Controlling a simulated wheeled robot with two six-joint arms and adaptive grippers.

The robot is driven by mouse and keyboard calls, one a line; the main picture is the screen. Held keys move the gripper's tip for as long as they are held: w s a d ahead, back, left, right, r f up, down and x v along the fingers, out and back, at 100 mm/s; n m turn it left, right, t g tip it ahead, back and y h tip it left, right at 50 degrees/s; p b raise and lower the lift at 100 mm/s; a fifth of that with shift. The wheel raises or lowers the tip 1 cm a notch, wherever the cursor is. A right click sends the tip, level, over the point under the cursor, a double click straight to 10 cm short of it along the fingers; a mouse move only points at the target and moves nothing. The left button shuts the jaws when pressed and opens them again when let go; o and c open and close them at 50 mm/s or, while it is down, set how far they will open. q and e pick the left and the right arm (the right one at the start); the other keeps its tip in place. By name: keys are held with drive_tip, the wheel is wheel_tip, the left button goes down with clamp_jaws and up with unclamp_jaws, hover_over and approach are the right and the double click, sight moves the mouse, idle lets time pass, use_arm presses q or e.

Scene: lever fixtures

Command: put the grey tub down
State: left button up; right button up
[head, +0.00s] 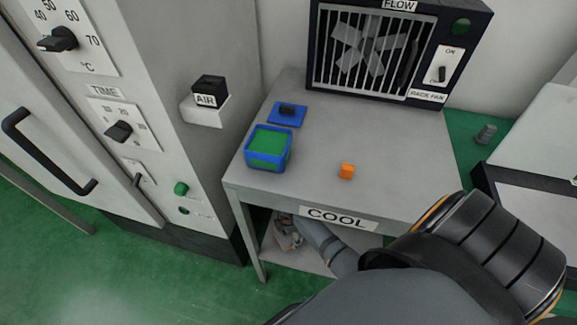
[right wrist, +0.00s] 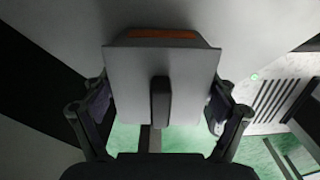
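The grey tub (right wrist: 135,85) fills the middle of the right wrist view. A strip of orange (right wrist: 163,34) shows at its top, and a dark upright bar (right wrist: 160,100) stands out on its near face. My right gripper (right wrist: 158,108) has one finger against each side of the tub and holds it. In the head view my right gripper (head: 290,232) is low, under the front left of the tabletop, by the lower shelf (head: 300,255). The tub is mostly hidden there, and I cannot tell whether it touches the shelf. My left gripper is not in view.
A fan unit (head: 340,93) stands behind. A tall cabinet (head: 160,60) borders the left. The tabletop's right side is clear.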

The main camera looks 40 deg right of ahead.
drive_tip(key=shift+o, duration=0.6)
drive_tip(key=shift+r, duration=0.1)
wheel_tip(320, 180, up, 11)
drive_tip(key=p, duration=0.3)
drive_tip(key=shift+r+p, duration=0.2)
drive_tip(key=shift+p, duration=0.15)
drive_tip(key=shift+r, duration=0.4)
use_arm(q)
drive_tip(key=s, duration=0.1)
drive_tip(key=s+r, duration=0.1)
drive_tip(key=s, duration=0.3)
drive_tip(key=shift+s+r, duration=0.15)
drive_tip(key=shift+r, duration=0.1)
